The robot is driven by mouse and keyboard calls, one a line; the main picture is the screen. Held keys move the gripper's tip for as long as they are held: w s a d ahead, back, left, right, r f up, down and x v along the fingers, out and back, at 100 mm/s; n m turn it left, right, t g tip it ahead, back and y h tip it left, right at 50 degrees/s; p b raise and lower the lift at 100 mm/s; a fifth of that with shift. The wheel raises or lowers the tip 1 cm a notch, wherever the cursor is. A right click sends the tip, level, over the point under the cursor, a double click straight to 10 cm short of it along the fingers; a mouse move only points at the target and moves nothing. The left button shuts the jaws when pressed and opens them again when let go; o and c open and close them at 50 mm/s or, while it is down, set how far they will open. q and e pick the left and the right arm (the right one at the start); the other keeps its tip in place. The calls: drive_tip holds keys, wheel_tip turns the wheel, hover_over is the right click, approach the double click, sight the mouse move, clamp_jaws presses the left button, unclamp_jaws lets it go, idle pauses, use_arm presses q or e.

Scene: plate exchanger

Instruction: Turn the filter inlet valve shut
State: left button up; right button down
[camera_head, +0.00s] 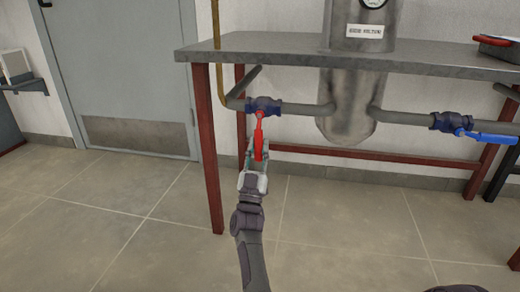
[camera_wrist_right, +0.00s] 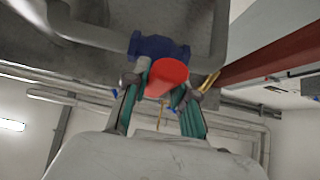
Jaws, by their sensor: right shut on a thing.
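The valve with the red handle (camera_head: 259,139) sits on the pipe left of the steel filter vessel (camera_head: 345,105), under the table. Its blue body (camera_head: 263,106) is in line with the pipe, and the red handle points down toward me, across the pipe. My right gripper (camera_head: 257,156) is shut on the red handle near its lower end. In the right wrist view the red handle (camera_wrist_right: 166,75) lies between the fingers of my right gripper (camera_wrist_right: 158,98), with the blue valve body (camera_wrist_right: 150,47) behind it. My left gripper is not in view.
A second valve with a blue handle (camera_head: 487,137) is on the pipe right of the vessel. The grey tabletop (camera_head: 265,50) is above the pipes, on red legs (camera_head: 207,150). Tiled floor at the left is clear.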

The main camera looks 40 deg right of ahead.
sight(257, 131)
drive_tip(key=shift+w+a, duration=0.1)
drive_tip(key=c, duration=0.9)
unclamp_jaws()
drive_tip(key=shift+c, duration=0.2)
drive_tip(key=shift+r, duration=0.25)
wheel_tip(257, 131, up, 10)
drive_tip(key=shift+f, duration=0.2)
